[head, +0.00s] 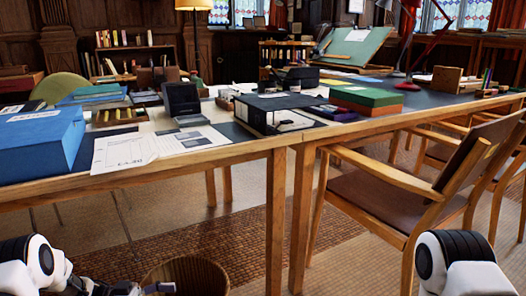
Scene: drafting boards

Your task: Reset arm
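My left arm shows at the bottom left of the head view as a white and black link. Part of my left gripper (152,288) appears low at the bottom edge, beside a round woven bin (190,270); it is mostly cut off, so its opening is unclear. My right arm shows at the bottom right as a white link with a black band, in front of the wooden chair. My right gripper is out of the frame. Both arms are low, in front of the wooden tables.
A long wooden table (235,152) spans the view, holding a blue box (38,140), papers (125,150), a dark binder (278,112) and a green and red box (366,98). A wooden armchair (400,190) stands at the right. Open floor lies under the table.

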